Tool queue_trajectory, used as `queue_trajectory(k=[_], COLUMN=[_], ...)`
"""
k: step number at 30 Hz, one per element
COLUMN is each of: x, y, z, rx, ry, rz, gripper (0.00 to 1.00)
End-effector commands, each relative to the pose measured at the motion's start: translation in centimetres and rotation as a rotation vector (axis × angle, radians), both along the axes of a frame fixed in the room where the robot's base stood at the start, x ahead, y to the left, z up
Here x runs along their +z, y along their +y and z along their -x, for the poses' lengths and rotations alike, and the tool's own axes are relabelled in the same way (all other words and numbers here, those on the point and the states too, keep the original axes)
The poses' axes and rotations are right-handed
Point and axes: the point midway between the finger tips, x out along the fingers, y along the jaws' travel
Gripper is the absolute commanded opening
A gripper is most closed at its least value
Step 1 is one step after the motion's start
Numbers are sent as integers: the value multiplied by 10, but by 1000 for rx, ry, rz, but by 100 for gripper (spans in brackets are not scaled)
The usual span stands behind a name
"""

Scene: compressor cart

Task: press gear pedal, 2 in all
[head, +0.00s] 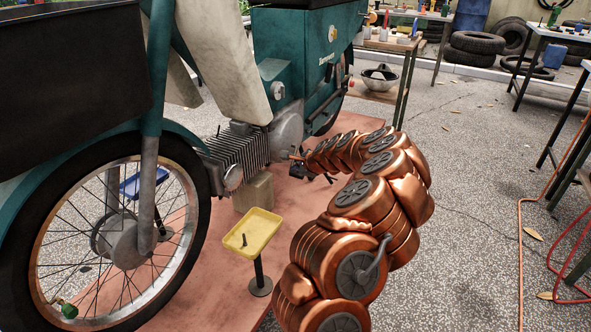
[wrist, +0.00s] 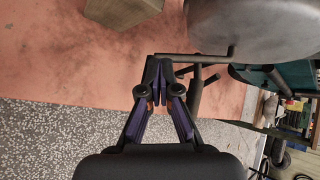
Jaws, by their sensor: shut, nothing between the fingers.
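The teal motorbike stands on a reddish mat, with its grey engine (head: 285,130) facing my arm. In the wrist view a dark bar (wrist: 200,57), which looks like the gear pedal, runs below the rounded grey engine cover (wrist: 250,20). My gripper (wrist: 157,98) is shut and empty, with its fingertips together at the left end of this bar. They overlap it in the picture; whether they touch it I cannot tell. In the head view my copper arm reaches to the engine's lower side, and the fingertips are too small and dark to make out.
A yellow tray (head: 262,228) on a black stand is left of my arm, near the front wheel (head: 110,225). A wooden block (head: 253,192) is under the engine. Workbenches and tyres (head: 475,42) are behind. An orange hose (head: 520,240) lies right; the floor between is open.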

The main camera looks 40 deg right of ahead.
Motion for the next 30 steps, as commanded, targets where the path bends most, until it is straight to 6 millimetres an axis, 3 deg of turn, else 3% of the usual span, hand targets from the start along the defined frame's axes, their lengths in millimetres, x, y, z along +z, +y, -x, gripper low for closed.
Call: queue_trajectory(k=[30], x=[34], y=[6], z=[2], rx=[1], ry=[1], rz=[-2], gripper=[0])
